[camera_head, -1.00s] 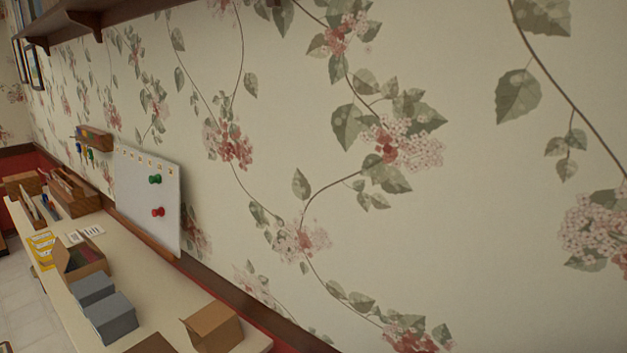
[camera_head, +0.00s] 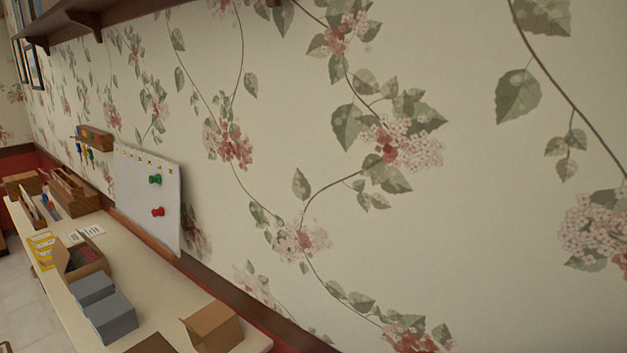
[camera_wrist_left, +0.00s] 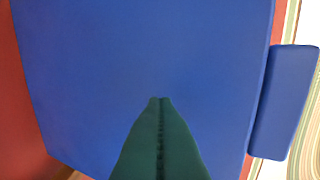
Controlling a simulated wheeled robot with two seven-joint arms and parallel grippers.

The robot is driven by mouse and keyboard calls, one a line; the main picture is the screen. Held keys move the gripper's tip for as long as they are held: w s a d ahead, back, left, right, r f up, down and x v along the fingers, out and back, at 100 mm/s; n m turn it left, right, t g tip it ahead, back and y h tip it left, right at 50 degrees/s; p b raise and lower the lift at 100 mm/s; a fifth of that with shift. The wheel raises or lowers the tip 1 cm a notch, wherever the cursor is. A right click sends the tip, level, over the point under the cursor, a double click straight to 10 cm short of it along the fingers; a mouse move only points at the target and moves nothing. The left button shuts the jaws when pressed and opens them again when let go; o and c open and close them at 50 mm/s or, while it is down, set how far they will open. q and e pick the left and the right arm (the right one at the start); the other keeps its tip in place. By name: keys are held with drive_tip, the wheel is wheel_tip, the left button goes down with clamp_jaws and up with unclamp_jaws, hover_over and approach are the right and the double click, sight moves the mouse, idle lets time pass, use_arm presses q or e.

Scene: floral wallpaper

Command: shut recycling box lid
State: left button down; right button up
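A broad flat blue panel (camera_wrist_left: 150,60) fills most of the left wrist view. It looks like part of the recycling box, but I cannot tell whether it is the lid. A smaller blue piece (camera_wrist_left: 284,102) with rounded corners sits at its right edge. My left gripper (camera_wrist_left: 160,100) has dark green fingers pressed together, with a thin seam between them. It points at the blue panel with nothing visible between the fingers. I cannot tell whether the tips touch the panel. The head view shows no recycling box and neither gripper.
In the head view, a long cream table (camera_head: 165,305) runs along the floral wall. It carries grey boxes (camera_head: 109,316), brown cardboard boxes (camera_head: 214,328) and wooden organisers (camera_head: 72,192). A white board (camera_head: 147,200) with pins leans on the wall. A dark shelf (camera_head: 110,14) hangs above.

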use_arm(q)
wheel_tip(320, 180, down, 12)
drive_tip(key=b, duration=0.8)
drive_tip(key=shift+r, duration=0.25)
idle(1.3)
drive_tip(key=shift+r, duration=0.1)
wheel_tip(320, 180, up, 14)
drive_tip(key=p, duration=1.4)
drive_tip(key=shift+r, duration=0.25)
drive_tip(key=shift+f, duration=0.1)
